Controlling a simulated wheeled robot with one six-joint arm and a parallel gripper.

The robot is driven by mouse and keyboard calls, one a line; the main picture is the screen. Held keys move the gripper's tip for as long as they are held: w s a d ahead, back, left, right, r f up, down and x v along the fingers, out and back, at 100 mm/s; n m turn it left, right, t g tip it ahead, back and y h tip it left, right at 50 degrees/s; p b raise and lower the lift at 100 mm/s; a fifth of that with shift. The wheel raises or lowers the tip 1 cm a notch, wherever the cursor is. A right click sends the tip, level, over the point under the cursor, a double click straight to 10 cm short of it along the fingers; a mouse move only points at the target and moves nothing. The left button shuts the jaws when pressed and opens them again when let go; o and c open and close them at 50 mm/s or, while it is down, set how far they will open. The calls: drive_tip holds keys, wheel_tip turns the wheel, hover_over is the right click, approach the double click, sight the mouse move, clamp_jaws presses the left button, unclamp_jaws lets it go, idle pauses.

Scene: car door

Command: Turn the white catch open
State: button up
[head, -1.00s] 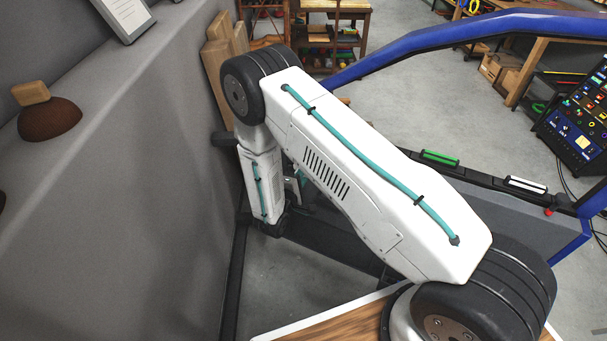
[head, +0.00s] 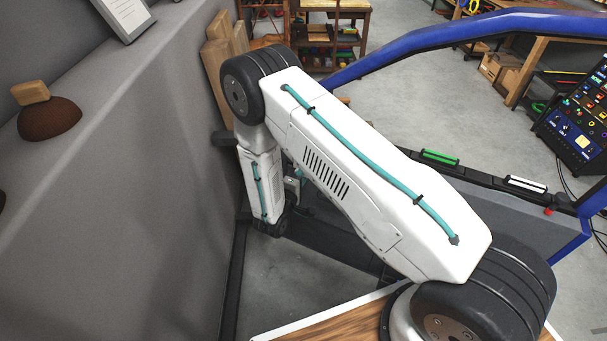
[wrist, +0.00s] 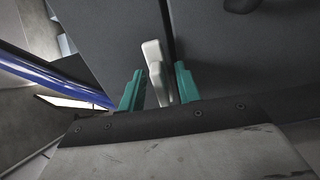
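The white catch (wrist: 153,56) is a pale lever on the dark grey panel in the wrist view, beside a dark vertical seam. My gripper (wrist: 159,68) is open, with one teal finger on each side of the catch. Gaps show between the catch and both fingers, so neither visibly touches it. The lower end of the catch runs down between the fingers toward the gripper's dark body. In the head view my arm hides the catch and most of my gripper.
The blue-framed car door (head: 440,38) stands at the right, with a green bar (head: 440,158) and a white bar (head: 525,184) along its dark sill. A grey wall (head: 150,190) rises close on the left of my arm. A control panel (head: 578,125) stands far right.

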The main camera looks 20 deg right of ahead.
drive_tip(key=shift+a, duration=0.1)
drive_tip(key=v, duration=0.7)
drive_tip(key=shift+s+a, duration=0.25)
drive_tip(key=shift+s, duration=0.05)
idle(0.3)
